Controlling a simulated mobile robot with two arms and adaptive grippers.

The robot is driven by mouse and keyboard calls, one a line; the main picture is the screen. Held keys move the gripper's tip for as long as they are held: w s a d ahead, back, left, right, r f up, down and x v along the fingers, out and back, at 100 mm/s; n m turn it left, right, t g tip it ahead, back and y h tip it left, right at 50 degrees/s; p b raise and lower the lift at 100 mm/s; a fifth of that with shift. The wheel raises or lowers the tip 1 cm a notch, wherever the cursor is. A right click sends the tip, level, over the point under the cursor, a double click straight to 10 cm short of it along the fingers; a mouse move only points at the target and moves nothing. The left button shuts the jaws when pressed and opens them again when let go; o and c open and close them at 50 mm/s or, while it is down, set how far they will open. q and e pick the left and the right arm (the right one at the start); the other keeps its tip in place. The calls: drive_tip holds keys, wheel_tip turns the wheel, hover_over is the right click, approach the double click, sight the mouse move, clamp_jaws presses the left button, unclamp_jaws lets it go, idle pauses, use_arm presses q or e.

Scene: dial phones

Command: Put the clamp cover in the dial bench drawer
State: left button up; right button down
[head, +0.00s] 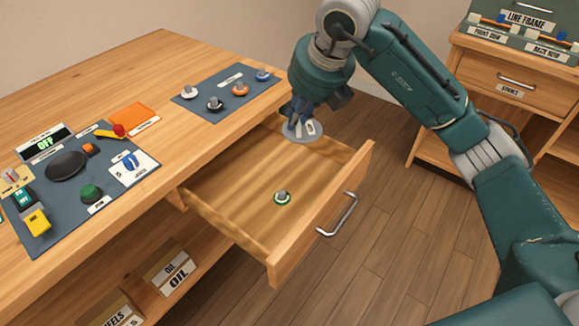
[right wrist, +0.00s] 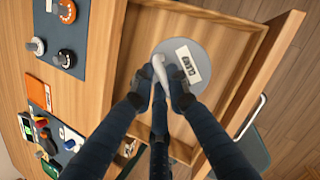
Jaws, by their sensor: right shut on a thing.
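The clamp cover (head: 301,131) is a flat grey disc with a small handle and a white label, which reads CLAMP in the right wrist view (right wrist: 208,62). My right gripper (head: 301,112) is shut on its handle; the fingers also show in the right wrist view (right wrist: 160,92). It holds the cover over the far part of the open dial bench drawer (head: 235,195). The cover appears to be above the drawer floor; its exact height is hard to tell. My left gripper is not in view.
A small green-and-white knob (head: 282,199) lies in the drawer. The drawer front has a metal handle (head: 338,215). The bench top (head: 160,75) holds a dark mat (head: 225,98) with several knobs and a control panel (head: 65,200). A cabinet (head: 510,90) stands at right.

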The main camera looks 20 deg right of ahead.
sight(308, 142)
wheel_tip(308, 142, down, 14)
drive_tip(key=shift+r+b, duration=0.15)
drive_tip(key=shift+b, duration=0.6)
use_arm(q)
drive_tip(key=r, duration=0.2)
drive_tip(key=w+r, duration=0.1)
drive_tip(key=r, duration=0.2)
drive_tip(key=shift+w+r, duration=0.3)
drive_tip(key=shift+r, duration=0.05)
use_arm(e)
drive_tip(key=c, duration=1.8)
unclamp_jaws()
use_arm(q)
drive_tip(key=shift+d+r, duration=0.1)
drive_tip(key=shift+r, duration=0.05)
use_arm(e)
drive_tip(key=shift+o, duration=0.6)
drive_tip(key=shift+r, duration=0.25)
drive_tip(key=p+v, duration=0.1)
drive_tip(key=v, duration=1)
drive_tip(key=shift+s+r, duration=0.15)
drive_tip(key=shift+r, duration=0.15)
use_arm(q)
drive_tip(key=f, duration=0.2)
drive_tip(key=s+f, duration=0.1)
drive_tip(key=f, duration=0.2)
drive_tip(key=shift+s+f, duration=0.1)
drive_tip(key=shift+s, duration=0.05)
